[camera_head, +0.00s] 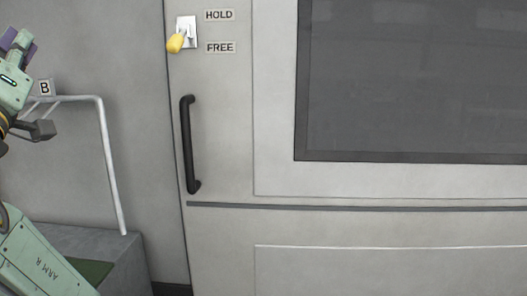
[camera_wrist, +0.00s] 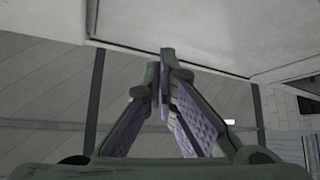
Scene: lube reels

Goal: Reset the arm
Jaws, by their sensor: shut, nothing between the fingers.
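My gripper (camera_wrist: 167,62) shows in the wrist view with its purple-padded fingers drawn together at the tips and nothing between them. In the head view a purple part of my gripper (camera_head: 14,42) shows at the upper left edge, beside the label B. My green arm is cut off by the left edge of that view, so most of its pose is hidden. My gripper is apart from the door's black handle (camera_head: 189,145) and from the yellow-knobbed lever (camera_head: 176,42).
A large grey door (camera_head: 226,150) with a dark window (camera_head: 415,80) fills the middle and right. HOLD (camera_head: 219,15) and FREE (camera_head: 221,48) labels sit beside the lever. A pale rail (camera_head: 110,160) stands at the left above a grey box (camera_head: 115,250), close to my arm.

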